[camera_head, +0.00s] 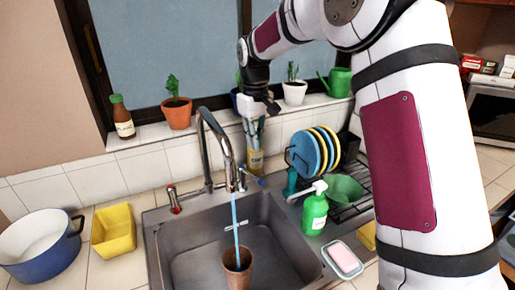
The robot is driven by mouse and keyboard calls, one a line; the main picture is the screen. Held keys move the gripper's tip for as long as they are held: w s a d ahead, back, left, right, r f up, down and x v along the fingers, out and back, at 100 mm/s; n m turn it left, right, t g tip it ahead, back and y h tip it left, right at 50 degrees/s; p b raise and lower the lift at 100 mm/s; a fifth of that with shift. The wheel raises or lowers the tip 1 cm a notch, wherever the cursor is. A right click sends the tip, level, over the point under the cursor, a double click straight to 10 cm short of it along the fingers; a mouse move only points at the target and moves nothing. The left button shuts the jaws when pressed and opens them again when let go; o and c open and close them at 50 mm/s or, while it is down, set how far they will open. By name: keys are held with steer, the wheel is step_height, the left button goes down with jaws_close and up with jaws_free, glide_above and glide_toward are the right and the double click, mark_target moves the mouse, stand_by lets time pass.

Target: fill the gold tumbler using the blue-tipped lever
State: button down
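The gold tumbler (237,277) stands upright in the sink basin, under the spout of the faucet (222,140). A thin blue stream of water (236,220) runs from the spout down to the tumbler. How full the tumbler is cannot be made out. The blue-tipped lever (258,182) is at the right of the faucet base. The red-tipped lever (173,198) is at the left. My gripper (259,107) is above and behind the blue-tipped lever, near the windowsill, clear of the lever. Its fingers are too small to read as open or shut.
To the right are a rack with plates (305,153), a green soap bottle (314,213) and a soap dish (342,259). Left are a yellow tub (113,231) and a blue pot (45,262). Potted plants (176,112) line the sill.

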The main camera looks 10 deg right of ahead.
mark_target(250, 175)
steer(key=w+d+f+m+t+h, duration=0.25)
steer(key=d+f+m, duration=0.35)
steer(key=f+m, duration=0.9)
steer(key=shift+s+a+r+m+g+h+p, duration=0.15)
steer(key=shift+s+a+r+m+p, duration=0.15)
steer(key=shift+a+r+m, duration=0.25)
steer(key=shift+s+a+r+m+g+h+p, duration=0.15)
steer(key=shift+s+a+r+m+p, duration=0.15)
steer(key=shift+a+r, duration=0.35)
steer(key=shift+s+a+r+m+g+h+p, duration=0.15)
steer(key=shift+s+a+r+m+p, duration=0.1)
steer(key=shift+a+r+m, duration=0.3)
steer(key=shift+a, duration=0.1)
